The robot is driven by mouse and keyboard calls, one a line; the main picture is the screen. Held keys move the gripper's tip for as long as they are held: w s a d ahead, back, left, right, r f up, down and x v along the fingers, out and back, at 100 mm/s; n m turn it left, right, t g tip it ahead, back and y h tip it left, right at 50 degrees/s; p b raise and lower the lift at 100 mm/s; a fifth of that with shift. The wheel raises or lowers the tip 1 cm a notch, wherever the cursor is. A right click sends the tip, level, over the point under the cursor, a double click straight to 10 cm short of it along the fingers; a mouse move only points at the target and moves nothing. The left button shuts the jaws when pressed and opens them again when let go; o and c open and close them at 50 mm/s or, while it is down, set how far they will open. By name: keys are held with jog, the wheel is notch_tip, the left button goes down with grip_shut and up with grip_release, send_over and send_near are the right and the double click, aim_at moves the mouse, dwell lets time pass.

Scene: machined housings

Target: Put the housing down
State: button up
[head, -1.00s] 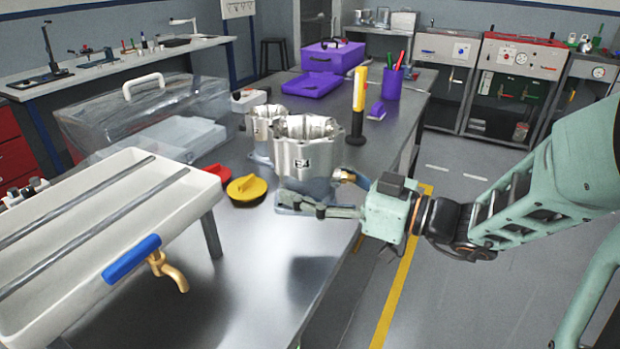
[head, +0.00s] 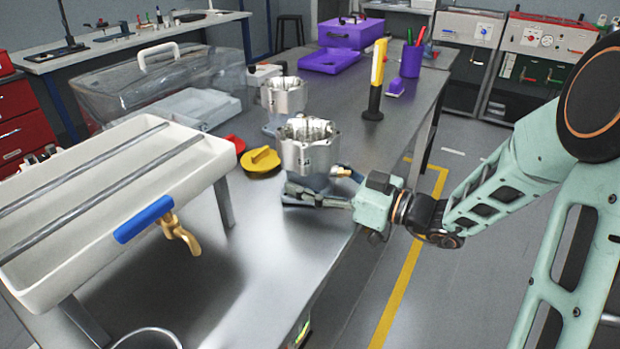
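A silver machined housing (head: 309,146) with a toothed open rim stands upright near the right edge of the metal table. My gripper (head: 318,186) reaches in from the right, low on the housing, with one finger across its near side and the other at its far right side. The fingers appear shut on its lower part. The housing's underside is hidden by the near finger, so I cannot tell whether it touches the table. A second similar housing (head: 284,95) stands just behind it on the table.
A yellow lid (head: 260,161) and a red one (head: 236,143) lie to the left. A white trough with a brass tap (head: 180,236) stands at the front left. A yellow-and-black tool (head: 376,80) stands behind right. The near tabletop (head: 270,255) is clear.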

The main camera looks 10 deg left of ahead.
jog(key=shift+f, duration=0.15)
jog(key=o, duration=2.1)
jog(key=shift+c, duration=0.2)
jog(key=shift+d, duration=0.2)
jog(key=v, duration=1.1)
jog(key=shift+s+d, duration=0.2)
jog(key=shift+d, duration=0.1)
